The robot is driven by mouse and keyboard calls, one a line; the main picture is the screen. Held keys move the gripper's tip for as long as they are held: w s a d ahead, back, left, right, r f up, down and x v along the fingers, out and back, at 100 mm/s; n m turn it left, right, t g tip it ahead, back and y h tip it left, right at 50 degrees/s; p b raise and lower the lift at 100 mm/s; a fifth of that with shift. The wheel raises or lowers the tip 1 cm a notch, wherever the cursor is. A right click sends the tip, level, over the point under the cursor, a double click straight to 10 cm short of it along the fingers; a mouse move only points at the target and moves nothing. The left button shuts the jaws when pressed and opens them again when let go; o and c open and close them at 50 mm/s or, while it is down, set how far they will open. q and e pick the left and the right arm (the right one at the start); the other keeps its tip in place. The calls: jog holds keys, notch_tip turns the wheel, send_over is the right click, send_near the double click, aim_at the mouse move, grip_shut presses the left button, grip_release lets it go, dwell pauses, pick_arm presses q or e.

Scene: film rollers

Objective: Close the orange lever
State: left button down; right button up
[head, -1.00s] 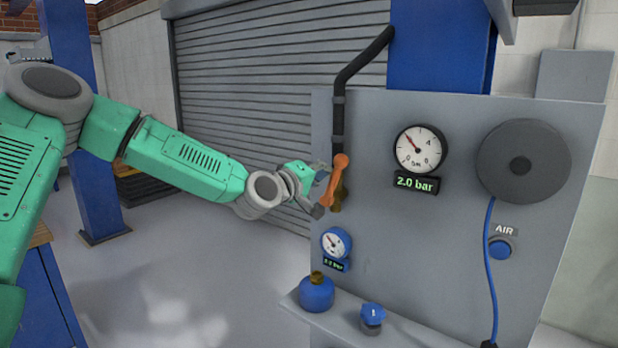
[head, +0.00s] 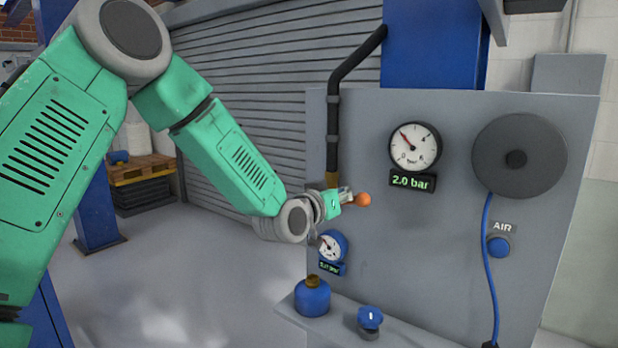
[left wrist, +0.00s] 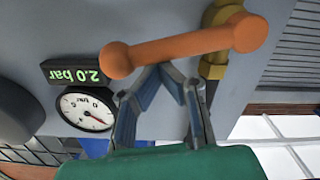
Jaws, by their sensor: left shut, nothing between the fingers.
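The orange lever (head: 363,199) sits on the brass valve (head: 332,179) below the black pipe. It lies crosswise to the pipe, with its round end out to the right; my gripper hides most of it in the head view. In the left wrist view the whole orange lever (left wrist: 185,48) runs across the picture, from its pivot at the brass valve (left wrist: 213,68) to its free end. My left gripper (head: 345,196) is at the lever. Its closed fingertips (left wrist: 168,68) are right against the lever's edge, with nothing between them. My right gripper is not in view.
The grey panel (head: 455,245) carries a large gauge (head: 415,147) reading 2.0 bar, a small blue gauge (head: 331,247) just below my gripper, and a hose reel (head: 519,156). A blue bottle (head: 313,297) and a blue knob (head: 370,319) stand on the ledge below.

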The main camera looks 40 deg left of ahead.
pick_arm(q)
jog(key=shift+d+f+m+b, duration=0.2)
jog(key=shift+f+m+b, duration=0.15)
jog(key=shift+f+m, duration=0.3)
jog(key=shift+d+f+m+b, duration=0.2)
jog(key=shift+f+m+b, duration=0.2)
jog(key=shift+m, duration=0.45)
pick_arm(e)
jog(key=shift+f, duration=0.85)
pick_arm(q)
jog(key=shift+f, duration=0.2)
